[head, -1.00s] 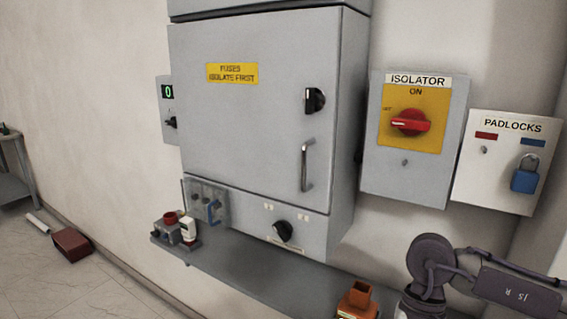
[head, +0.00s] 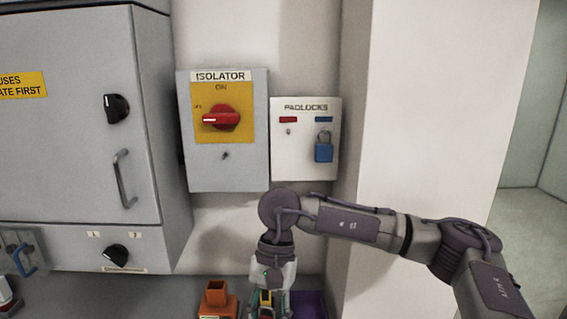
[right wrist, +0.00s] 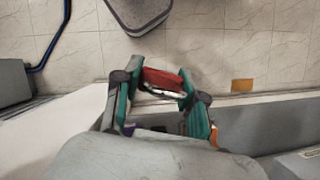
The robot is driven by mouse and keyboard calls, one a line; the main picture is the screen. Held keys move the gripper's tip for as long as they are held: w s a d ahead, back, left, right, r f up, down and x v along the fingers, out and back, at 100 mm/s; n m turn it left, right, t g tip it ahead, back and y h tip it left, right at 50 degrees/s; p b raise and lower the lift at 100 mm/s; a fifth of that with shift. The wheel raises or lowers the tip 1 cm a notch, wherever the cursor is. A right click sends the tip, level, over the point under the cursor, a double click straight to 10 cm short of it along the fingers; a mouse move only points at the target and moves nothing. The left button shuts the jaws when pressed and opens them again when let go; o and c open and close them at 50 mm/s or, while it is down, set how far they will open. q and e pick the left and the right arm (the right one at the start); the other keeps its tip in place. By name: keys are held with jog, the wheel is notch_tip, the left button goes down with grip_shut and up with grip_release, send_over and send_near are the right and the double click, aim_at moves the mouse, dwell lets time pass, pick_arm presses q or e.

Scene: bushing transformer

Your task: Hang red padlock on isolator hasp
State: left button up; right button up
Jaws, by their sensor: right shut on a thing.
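The isolator box (head: 228,175) is on the wall in the head view, with a red rotary handle (head: 221,118) lying horizontal on a yellow plate. A small dark stud, apparently the hasp (head: 225,155), sits below the plate with nothing hanging on it. My right gripper (head: 267,305) is low, below the isolator and padlock boards and near the shelf. In the right wrist view my right gripper (right wrist: 160,88) is shut on a red item with a pale metal edge, apparently the red padlock (right wrist: 163,79). Its shackle is not clear. My left gripper is not in view.
The padlocks board (head: 305,165) has a bare peg under its red label and a blue padlock (head: 323,152) on the right. A wall pillar (head: 430,120) stands right.

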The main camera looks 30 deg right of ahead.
jog(key=w+d+r+m+t+h, duration=0.1)
jog(key=d+r+m+t+h, duration=0.2)
jog(key=r+m, duration=1)
jog(key=w+d+r+m+t+h, duration=0.2)
jog(key=d+r+m+t+h, duration=0.1)
jog(key=r+m, duration=1)
jog(key=d+m+t, duration=0.1)
jog(key=m, duration=0.5)
jog(key=shift+w+d+m, duration=0.3)
jog(key=shift+w, duration=0.1)
